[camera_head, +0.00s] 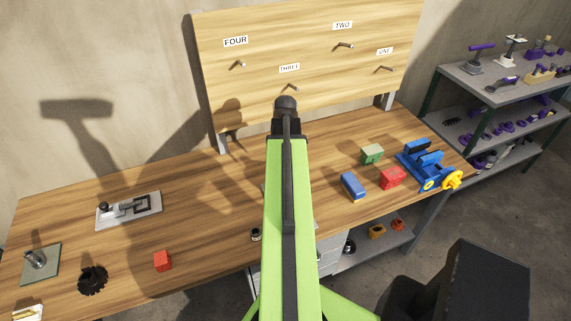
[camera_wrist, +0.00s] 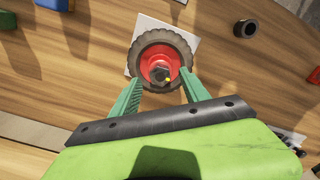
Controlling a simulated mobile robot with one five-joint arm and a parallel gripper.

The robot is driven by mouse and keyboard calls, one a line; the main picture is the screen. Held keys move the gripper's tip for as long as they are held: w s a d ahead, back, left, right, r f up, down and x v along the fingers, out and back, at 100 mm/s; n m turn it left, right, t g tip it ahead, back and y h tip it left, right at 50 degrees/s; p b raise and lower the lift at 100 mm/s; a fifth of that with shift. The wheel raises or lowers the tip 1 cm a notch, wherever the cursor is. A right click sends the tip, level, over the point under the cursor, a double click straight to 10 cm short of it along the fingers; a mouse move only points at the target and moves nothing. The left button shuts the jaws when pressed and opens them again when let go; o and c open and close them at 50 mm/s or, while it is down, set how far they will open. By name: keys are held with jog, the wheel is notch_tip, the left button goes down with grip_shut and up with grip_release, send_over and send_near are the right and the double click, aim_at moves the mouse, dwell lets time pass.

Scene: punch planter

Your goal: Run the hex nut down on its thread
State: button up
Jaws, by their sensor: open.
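In the wrist view a dark hex nut (camera_wrist: 161,73) sits at the centre of a red wheel hub (camera_wrist: 148,64) with a dark tyre (camera_wrist: 141,52). A small yellow spot shows beside the nut. The wheel lies over a pale plate (camera_wrist: 183,18). My gripper (camera_wrist: 161,76) has two green fingers, open and apart. Their tips are on either side of the wheel in the picture, with nothing held between them. I cannot tell how high they are above it. The thread under the nut is hidden. In the head view my arm hides the wheel, nut and gripper.
In the head view, blue (camera_head: 353,186), red (camera_head: 392,178) and green (camera_head: 372,153) blocks and a blue vise (camera_head: 420,170) stand right. A toggle clamp (camera_head: 130,207), black gear (camera_head: 92,280) and red block (camera_head: 162,261) are left.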

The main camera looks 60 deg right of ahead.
notch_tip(320, 180, up, 16)
jog(key=p, duration=1.4)
jog(key=shift+p, duration=0.3)
jog(key=shift+f, duration=0.15)
